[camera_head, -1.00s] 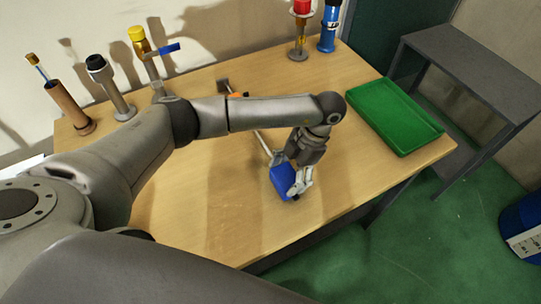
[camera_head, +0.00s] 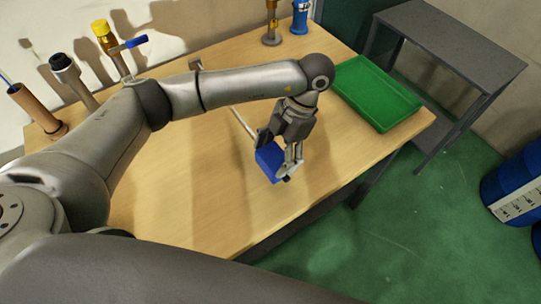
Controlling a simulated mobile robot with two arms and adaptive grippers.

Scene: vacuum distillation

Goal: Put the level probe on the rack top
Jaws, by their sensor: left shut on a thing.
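The level probe appears to be the blue block (camera_head: 268,161) with a thin pale rod (camera_head: 241,121) running up and left from near it. Whether the rod is joined to the block is hidden. My left gripper (camera_head: 281,165) points down with its fingers shut around the blue block, near the table's front edge. I cannot tell whether the block touches the table. The rack is the grey metal one (camera_head: 450,48) at the right, beyond the table, with a bare flat top. My right gripper does not show.
A green tray (camera_head: 376,92) lies on the wooden table (camera_head: 190,205), between my left gripper and the rack. A yellow-topped valve piece (camera_head: 107,40) and other fittings stand along the back left. Blue drums (camera_head: 515,185) stand on the floor at far right.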

